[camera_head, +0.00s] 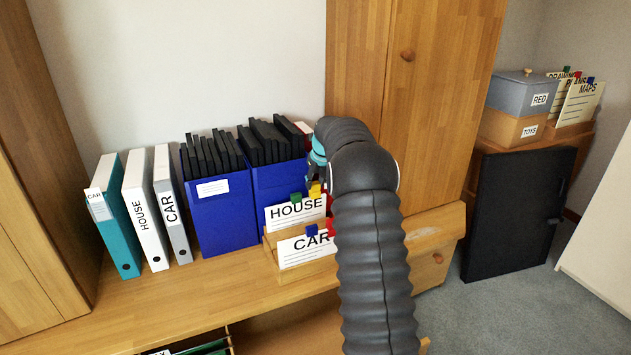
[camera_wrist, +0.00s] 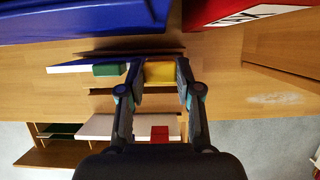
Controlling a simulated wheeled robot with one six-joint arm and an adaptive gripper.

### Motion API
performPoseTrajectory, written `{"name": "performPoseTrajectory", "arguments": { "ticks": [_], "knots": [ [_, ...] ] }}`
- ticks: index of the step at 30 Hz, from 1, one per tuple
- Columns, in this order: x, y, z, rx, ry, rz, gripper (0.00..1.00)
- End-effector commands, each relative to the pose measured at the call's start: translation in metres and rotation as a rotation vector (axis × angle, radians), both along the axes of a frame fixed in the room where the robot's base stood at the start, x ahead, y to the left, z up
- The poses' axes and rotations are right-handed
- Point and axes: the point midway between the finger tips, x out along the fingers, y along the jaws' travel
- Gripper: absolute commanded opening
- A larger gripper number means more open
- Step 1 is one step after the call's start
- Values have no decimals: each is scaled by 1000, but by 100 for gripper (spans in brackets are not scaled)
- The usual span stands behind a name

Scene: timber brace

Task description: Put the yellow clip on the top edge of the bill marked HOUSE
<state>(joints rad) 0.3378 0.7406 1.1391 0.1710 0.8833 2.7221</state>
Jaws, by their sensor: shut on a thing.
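The bill marked HOUSE (camera_head: 290,213) stands upright in the back of a wooden holder (camera_head: 272,262) on the desk. A green clip (camera_head: 296,198) sits on its top edge. The yellow clip (camera_head: 315,190) is at the top edge near the bill's right end, right of the green clip. My gripper (camera_wrist: 160,72) is shut on the yellow clip (camera_wrist: 160,73), one finger on each side. The green clip (camera_wrist: 110,69) is close beside the left finger. I cannot tell whether the yellow clip grips the bill or only touches it. My arm hides most of the gripper in the head view.
The CAR bill (camera_head: 304,249) stands in front with a blue clip (camera_head: 311,230); a red clip (camera_wrist: 159,133) shows beside it. Blue file boxes (camera_head: 222,215) stand close behind and left, with binders (camera_head: 143,215) further left. A wooden cabinet (camera_head: 440,90) rises behind right.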

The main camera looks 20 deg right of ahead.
Motion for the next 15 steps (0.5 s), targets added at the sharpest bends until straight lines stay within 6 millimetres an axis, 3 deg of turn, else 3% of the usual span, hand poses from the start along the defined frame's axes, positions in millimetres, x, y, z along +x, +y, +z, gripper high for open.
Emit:
{"name": "performPoseTrajectory", "arguments": {
  "ticks": [15],
  "knots": [
    [0,0,-10,0,1,0,0]
  ]
}}
